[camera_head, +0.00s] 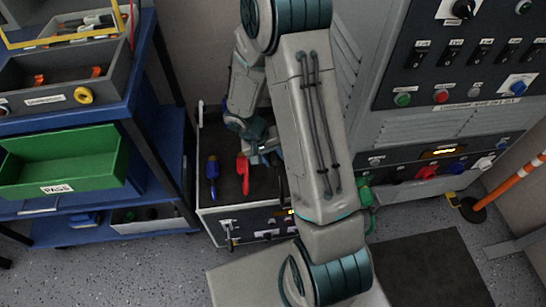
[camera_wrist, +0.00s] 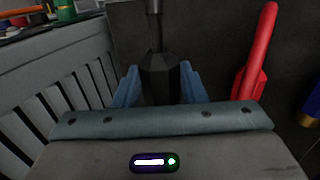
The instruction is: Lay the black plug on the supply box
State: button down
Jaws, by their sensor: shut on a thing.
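My gripper (camera_wrist: 158,88) has its blue fingers shut on the black plug (camera_wrist: 160,72), seen in the wrist view with its thin end pointing away from the palm. In the head view my gripper (camera_head: 262,148) is low over the dark top of the supply box (camera_head: 262,222), partly hidden by my arm. The black plug cannot be made out there. A red plug (camera_head: 243,172) and a blue plug (camera_head: 212,170) lie on the box top, left of my gripper. I cannot tell whether the black plug touches the top.
A blue shelf cart with a green bin (camera_head: 62,165) and grey trays (camera_head: 60,82) stands left of the box. A grey cabinet with switches (camera_head: 455,60) stands on the right. In the wrist view, a slatted grey wall (camera_wrist: 55,85) rises close on the left.

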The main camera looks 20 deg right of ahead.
jog(key=w+f+b, duration=0.1)
jog(key=f, duration=0.1)
jog(key=w+f+b, duration=0.1)
jog(key=w+f, duration=0.1)
jog(key=w+d+f, duration=0.1)
jog(key=w+f, duration=0.1)
jog(key=shift+f+b, duration=0.35)
jog(key=shift+b, duration=0.05)
jog(key=shift+f+b, duration=1.2)
jog(key=shift+b, duration=0.1)
jog(key=c, duration=0.8)
grip_release()
jog(key=shift+s, duration=0.1)
jog(key=p+v, duration=0.3)
jog(key=v, duration=1.1)
jog(key=shift+p, duration=0.35)
